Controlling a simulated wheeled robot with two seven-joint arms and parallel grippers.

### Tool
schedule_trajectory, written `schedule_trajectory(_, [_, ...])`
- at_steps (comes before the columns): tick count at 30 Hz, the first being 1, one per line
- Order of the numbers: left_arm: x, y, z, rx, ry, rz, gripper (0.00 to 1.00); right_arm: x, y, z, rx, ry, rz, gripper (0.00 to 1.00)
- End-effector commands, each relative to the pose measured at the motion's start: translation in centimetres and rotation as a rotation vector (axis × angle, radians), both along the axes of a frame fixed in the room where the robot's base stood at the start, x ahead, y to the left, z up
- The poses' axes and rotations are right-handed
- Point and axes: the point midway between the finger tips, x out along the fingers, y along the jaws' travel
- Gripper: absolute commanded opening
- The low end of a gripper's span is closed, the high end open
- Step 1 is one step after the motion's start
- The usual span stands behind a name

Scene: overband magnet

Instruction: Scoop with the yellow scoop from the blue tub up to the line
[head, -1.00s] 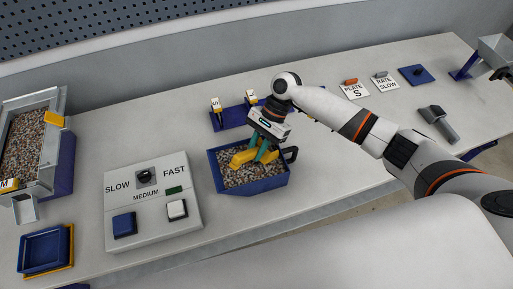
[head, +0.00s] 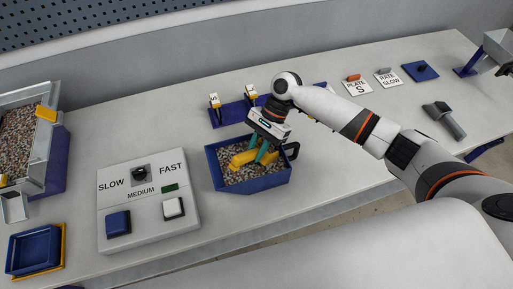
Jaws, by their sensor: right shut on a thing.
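The blue tub (head: 258,185) stands on the table near the middle of the view and holds mixed grey and brown granules. The yellow scoop (head: 243,159) is inside the tub, low against the granules. My right gripper (head: 262,154) reaches down into the tub and is shut on the scoop. The gripper covers part of the scoop, so its fill and its line cannot be made out. My left gripper is not in view.
A control box (head: 153,204) with SLOW, MEDIUM and FAST marks stands left of the tub. A granule-filled hopper (head: 50,150) is at far left, above a blue tray (head: 33,251). A blue rack (head: 231,114) stands behind the tub.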

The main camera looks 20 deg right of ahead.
Motion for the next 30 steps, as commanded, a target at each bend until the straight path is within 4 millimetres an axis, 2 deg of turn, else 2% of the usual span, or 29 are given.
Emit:
schedule_trajectory(11, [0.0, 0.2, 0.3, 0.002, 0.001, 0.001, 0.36, 0.0, 0.1, 0.1, -0.007, -0.004, 0.000, 0.00])
schedule_trajectory(24, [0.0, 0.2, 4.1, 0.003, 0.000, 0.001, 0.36, -0.7, 1.1, -0.1, -0.127, -0.077, 0.001, 0.00])
schedule_trajectory(30, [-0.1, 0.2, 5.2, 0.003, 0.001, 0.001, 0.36, -0.9, 1.5, -0.4, -0.177, -0.109, 0.001, 0.00])
